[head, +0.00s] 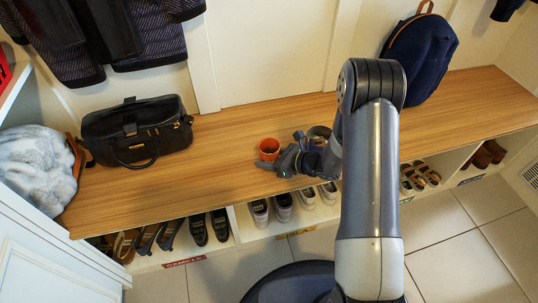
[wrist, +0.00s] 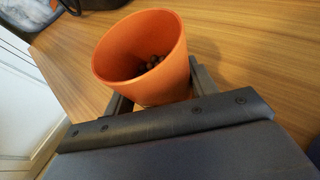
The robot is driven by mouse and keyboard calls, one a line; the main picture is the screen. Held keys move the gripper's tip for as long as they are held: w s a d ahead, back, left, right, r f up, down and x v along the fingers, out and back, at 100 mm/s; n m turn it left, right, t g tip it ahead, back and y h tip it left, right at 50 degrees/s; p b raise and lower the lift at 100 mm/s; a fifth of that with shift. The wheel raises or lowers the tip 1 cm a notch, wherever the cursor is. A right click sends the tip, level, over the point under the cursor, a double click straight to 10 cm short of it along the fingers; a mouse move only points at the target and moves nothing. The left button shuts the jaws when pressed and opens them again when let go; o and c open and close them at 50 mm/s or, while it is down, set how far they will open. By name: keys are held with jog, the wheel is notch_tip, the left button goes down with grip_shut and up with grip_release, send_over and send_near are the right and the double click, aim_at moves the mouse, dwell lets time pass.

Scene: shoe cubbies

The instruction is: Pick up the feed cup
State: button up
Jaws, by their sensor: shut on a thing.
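The feed cup (head: 268,149) is a small orange cup with a few brown pellets inside. It also shows large in the wrist view (wrist: 142,62), tilted there, with its open mouth facing the camera. My gripper (head: 285,157) is shut on the cup, with one dark finger at each side of its lower part in the wrist view. The cup is at or just above the wooden bench top (head: 190,190); I cannot tell whether its base touches the wood.
A black handbag (head: 135,132) and a grey fluffy item (head: 35,168) are at the left. A grey round item (head: 319,133) stands just behind my gripper. A navy backpack (head: 420,55) is at the right. Shoes fill cubbies below.

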jog(key=c, duration=0.4)
